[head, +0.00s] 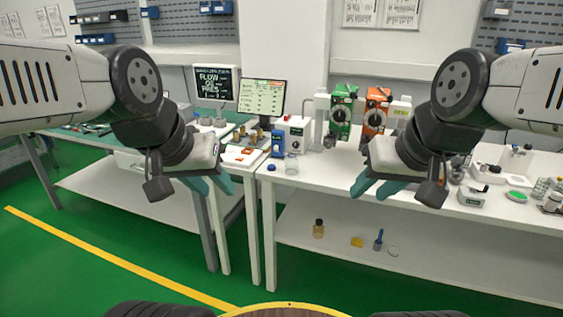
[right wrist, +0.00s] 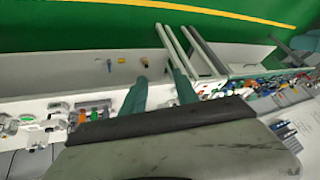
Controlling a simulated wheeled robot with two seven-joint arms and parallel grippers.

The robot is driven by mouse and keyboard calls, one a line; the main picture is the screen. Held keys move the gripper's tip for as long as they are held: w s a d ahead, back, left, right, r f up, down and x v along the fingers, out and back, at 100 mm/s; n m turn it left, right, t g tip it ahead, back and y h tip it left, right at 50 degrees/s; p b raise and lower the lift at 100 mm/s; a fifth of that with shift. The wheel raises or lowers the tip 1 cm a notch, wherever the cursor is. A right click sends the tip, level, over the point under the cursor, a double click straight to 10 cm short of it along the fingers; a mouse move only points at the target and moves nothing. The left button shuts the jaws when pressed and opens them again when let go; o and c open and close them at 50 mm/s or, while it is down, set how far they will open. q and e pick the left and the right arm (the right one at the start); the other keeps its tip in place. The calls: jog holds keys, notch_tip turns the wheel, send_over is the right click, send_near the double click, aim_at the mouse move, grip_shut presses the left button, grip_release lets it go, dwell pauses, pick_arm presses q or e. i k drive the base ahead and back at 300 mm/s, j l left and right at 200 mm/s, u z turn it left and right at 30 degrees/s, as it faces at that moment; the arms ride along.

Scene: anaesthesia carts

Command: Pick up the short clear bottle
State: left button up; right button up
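A short clear bottle (head: 291,166) stands upright near the front left corner of the white table (head: 330,181). It is small and looks like see-through glass or plastic. A blue cap-like disc (head: 271,168) lies just left of it. My left gripper (head: 212,186) is open and empty, in the air to the left of the bottle. My right gripper (head: 374,188) is open and empty, to the right of the bottle. Its parted teal fingers also show in the right wrist view (right wrist: 160,85). I cannot make out the clear bottle in the right wrist view.
Green (head: 341,115) and orange (head: 377,112) vaporizers stand further right. The lower shelf (head: 330,257) holds a brown bottle (head: 319,228) and small items. The table front around the clear bottle is fairly clear.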

aim_at(291, 162)
jog(key=i+j, duration=0.45)
jog(key=i, duration=0.15)
jog(key=i+j, duration=0.45)
jog(key=i, duration=0.15)
jog(key=z, duration=0.05)
